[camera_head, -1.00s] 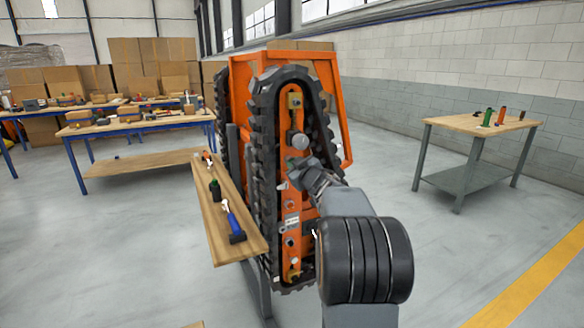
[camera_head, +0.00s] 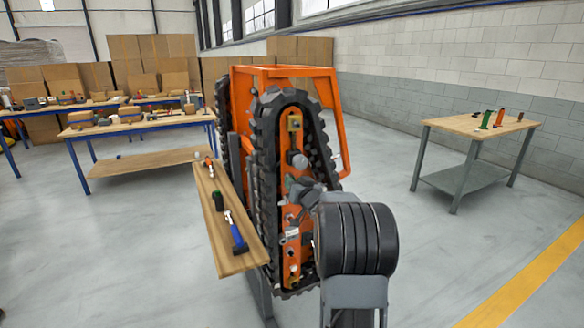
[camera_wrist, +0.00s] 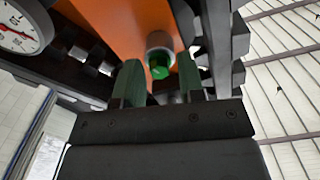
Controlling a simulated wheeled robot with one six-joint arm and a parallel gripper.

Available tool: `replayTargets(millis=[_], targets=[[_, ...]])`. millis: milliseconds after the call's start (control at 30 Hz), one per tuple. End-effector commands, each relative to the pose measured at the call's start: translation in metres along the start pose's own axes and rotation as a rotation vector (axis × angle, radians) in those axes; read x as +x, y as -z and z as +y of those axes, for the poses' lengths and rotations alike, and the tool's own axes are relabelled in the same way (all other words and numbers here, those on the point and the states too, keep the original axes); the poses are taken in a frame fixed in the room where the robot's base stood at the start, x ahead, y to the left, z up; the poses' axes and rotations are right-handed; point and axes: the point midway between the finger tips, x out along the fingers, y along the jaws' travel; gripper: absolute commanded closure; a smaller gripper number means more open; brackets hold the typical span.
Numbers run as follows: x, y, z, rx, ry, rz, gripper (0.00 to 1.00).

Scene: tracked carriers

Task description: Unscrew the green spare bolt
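The green spare bolt (camera_wrist: 159,68) shows in the wrist view as a green end in a grey metal collar on an orange panel. My gripper (camera_wrist: 158,62) is open, with one dark green finger on each side just below the bolt. I see a gap on both sides of the bolt and cannot tell how deep it lies between the fingers. In the head view my gripper (camera_head: 303,188) is at the orange side panel of the tracked carrier (camera_head: 294,140). My arm hides part of the panel there, and I cannot make out the bolt.
A dial gauge (camera_wrist: 20,25) sits at the upper left of the wrist view, near dark track lugs. A wooden shelf board (camera_head: 236,262) with tools stands left of the carrier. A workbench (camera_head: 470,124) is at the right. The floor between is clear.

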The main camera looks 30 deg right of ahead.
Motion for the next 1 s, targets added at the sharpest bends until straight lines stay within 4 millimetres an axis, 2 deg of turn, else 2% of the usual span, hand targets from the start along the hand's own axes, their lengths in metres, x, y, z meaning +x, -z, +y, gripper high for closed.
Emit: replayTargets(millis=[33,267,433,633,1000], targets=[[0.0001,0.0054,-0.0011,0.05,-0.002,-0.002,0.64],[0.0,0.0024,-0.0004,0.193,-0.001,-0.001,0.64],[0.0001,0.0087,-0.0019,0.46,-0.003,-0.003,0.64],[-0.0001,0.0049,-0.0011,0.822,-0.003,-0.003,0.64],[0.0,0.0035,-0.0008,1.156,-0.002,-0.001,0.64]])
